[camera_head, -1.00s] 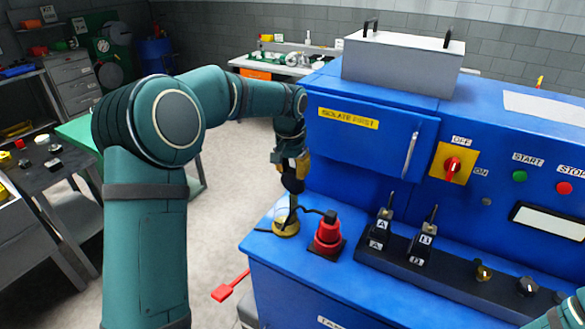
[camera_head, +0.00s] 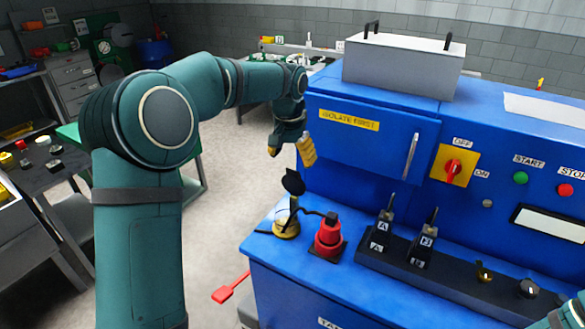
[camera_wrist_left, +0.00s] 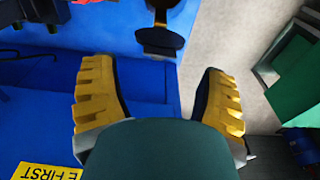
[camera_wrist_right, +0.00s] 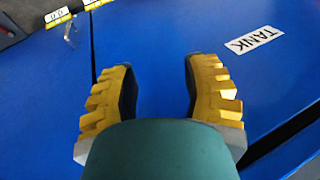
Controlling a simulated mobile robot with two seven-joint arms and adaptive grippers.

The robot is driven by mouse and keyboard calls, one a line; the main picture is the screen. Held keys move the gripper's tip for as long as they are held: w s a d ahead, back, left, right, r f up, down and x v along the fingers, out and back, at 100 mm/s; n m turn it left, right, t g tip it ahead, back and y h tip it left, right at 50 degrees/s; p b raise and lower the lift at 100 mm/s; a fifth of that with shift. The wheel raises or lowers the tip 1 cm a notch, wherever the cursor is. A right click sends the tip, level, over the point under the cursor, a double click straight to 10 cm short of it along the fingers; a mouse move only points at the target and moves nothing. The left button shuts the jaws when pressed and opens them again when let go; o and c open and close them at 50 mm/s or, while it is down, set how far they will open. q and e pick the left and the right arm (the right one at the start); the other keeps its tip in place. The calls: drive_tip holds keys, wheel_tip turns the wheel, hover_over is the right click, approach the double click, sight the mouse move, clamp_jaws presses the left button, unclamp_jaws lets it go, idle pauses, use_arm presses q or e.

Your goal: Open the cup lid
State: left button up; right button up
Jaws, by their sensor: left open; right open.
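A small brass-coloured cup (camera_head: 286,228) stands at the left front corner of the blue machine's ledge. Its dark round lid (camera_head: 293,183) stands tilted up above the cup, apart from its mouth. My left gripper (camera_head: 289,150) is open and empty, just above the lid with a gap between them. In the left wrist view, the lid (camera_wrist_left: 160,40) shows beyond the open fingers (camera_wrist_left: 158,85). My right gripper is outside the head view. The right wrist view shows it (camera_wrist_right: 160,85) open and empty over a blue surface.
A red knob (camera_head: 328,233) on a dark base stands right of the cup, with a black cable by it. Levers A (camera_head: 384,228) and B (camera_head: 427,236) stand further right. A blue cabinet door (camera_head: 365,145) is behind. A red handle (camera_head: 230,288) sticks out below left.

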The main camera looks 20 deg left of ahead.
use_arm(q)
wheel_tip(320, 180, up, 7)
drive_tip(key=shift+s, duration=0.4)
idle(0.4)
